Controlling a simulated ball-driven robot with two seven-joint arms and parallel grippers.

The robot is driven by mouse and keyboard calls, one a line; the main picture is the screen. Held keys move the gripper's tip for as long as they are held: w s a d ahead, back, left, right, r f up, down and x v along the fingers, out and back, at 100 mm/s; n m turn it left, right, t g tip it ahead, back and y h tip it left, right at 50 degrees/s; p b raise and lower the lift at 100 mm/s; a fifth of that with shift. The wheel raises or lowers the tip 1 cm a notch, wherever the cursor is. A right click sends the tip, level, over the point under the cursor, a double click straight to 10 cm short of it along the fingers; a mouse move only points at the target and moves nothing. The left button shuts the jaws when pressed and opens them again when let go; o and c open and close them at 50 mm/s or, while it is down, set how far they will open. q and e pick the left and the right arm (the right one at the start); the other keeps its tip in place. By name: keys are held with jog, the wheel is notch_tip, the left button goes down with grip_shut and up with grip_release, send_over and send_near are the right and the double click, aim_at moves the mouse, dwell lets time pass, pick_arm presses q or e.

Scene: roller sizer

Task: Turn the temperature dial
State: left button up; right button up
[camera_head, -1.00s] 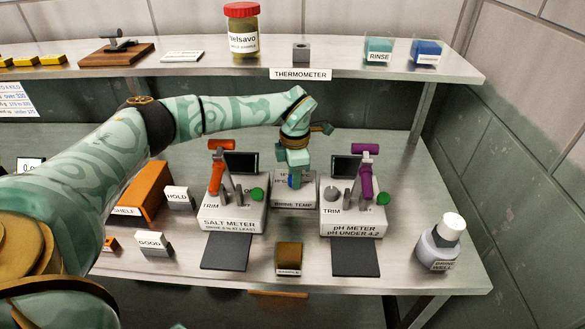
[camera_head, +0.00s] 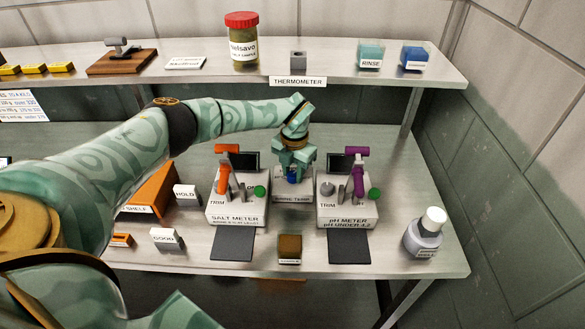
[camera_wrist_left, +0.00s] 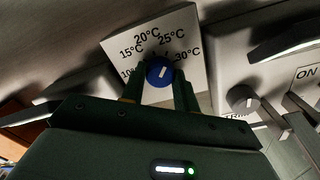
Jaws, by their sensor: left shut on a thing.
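The temperature dial is a blue knob (camera_wrist_left: 160,71) with a white pointer line, on a white panel (camera_wrist_left: 178,28) marked from about 10°C to 30°C. In the left wrist view the line points up and slightly right, between 20°C and 25°C. My left gripper (camera_wrist_left: 159,90) is shut on the dial, with one finger on each side of it. In the head view my left gripper (camera_head: 294,172) reaches down to the blue dial (camera_head: 293,179) on the brine temp box (camera_head: 293,198), partly hiding it. My right gripper is not in view.
The salt meter (camera_head: 236,211) stands close on the left and the pH meter (camera_head: 346,212) close on the right, both with upright levers. A brown sample block (camera_head: 289,247) sits in front. A brine well bottle (camera_head: 424,236) stands at right. A shelf (camera_head: 215,69) runs behind.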

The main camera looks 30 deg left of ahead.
aim_at(294, 174)
pick_arm(q)
jog(key=shift+w+r, duration=0.1)
dwell(0.5)
jog(key=o, duration=1)
notch_tip(294, 174, up, 7)
jog(key=p, duration=0.6)
jog(key=shift+r+p, duration=0.15)
jog(key=shift+p, duration=0.25)
jog(key=shift+d+r, duration=0.1)
jog(key=shift+r, duration=0.1)
jog(key=shift+f, duration=0.15)
jog(key=shift+f, duration=0.1)
